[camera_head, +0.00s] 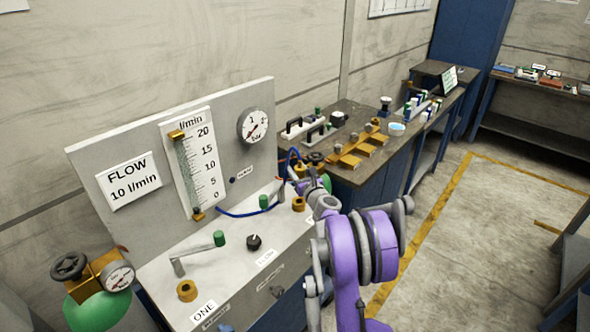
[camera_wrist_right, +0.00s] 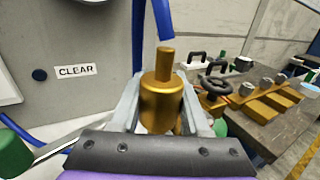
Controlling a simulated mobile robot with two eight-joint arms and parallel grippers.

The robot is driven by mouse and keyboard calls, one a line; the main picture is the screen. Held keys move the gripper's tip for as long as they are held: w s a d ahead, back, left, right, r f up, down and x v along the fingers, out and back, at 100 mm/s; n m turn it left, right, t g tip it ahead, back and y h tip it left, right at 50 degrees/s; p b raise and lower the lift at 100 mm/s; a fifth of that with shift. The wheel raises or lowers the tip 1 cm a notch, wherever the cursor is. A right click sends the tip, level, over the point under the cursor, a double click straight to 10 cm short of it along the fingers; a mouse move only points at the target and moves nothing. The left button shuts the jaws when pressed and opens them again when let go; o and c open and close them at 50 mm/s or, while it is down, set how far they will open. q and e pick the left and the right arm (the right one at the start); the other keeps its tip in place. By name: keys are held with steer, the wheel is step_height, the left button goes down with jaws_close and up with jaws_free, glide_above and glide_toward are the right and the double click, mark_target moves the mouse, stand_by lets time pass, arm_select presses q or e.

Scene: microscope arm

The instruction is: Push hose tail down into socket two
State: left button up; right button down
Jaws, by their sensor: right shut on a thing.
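My right gripper (camera_wrist_right: 161,112) is shut on the brass hose tail (camera_wrist_right: 162,88), a round body with a narrower stem on top. In the wrist view the tail looks upright between the two grey fingers, and a blue hose (camera_wrist_right: 163,20) meets its stem from above. In the head view a brass socket (camera_head: 299,204) is on the right part of the grey bench top, just beside my gripper; its label is mostly hidden by my arm. A second brass socket (camera_head: 187,290) sits at the front left by the label ONE. The tail's lower end is hidden, so I cannot tell whether it touches a socket.
The upright panel carries a flow scale (camera_head: 194,160) and a dial gauge (camera_head: 256,126). Green-tipped levers (camera_head: 219,238) and a black knob (camera_head: 254,242) rise from the bench top. A green cylinder (camera_head: 98,308) with a valve stands front left. A cluttered side bench (camera_head: 350,180) lies beyond.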

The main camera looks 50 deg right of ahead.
arm_select(q)
steer(key=shift+s+f+b, duration=0.25)
steer(key=shift+f+b, duration=0.3)
steer(key=shift+f, duration=0.15)
steer(key=shift+s+f+b, duration=0.2)
steer(key=shift+f+b, duration=0.3)
steer(key=shift+f, duration=0.2)
arm_select(e)
steer(key=shift+f, duration=2.95)
steer(key=shift+w, duration=0.1)
arm_select(q)
steer(key=shift+s+f+b, duration=0.2)
steer(key=shift+f+b, duration=0.3)
steer(key=shift+f, duration=0.1)
steer(key=shift+s+f+b, duration=0.15)
steer(key=shift+f+b, duration=0.3)
steer(key=shift+f, duration=0.15)
arm_select(e)
steer(key=shift+f, duration=2)
steer(key=shift+c, duration=1.5)
jaws_free()
arm_select(q)
steer(key=shift+d, duration=0.1)
arm_select(e)
steer(key=shift+a, duration=0.1)
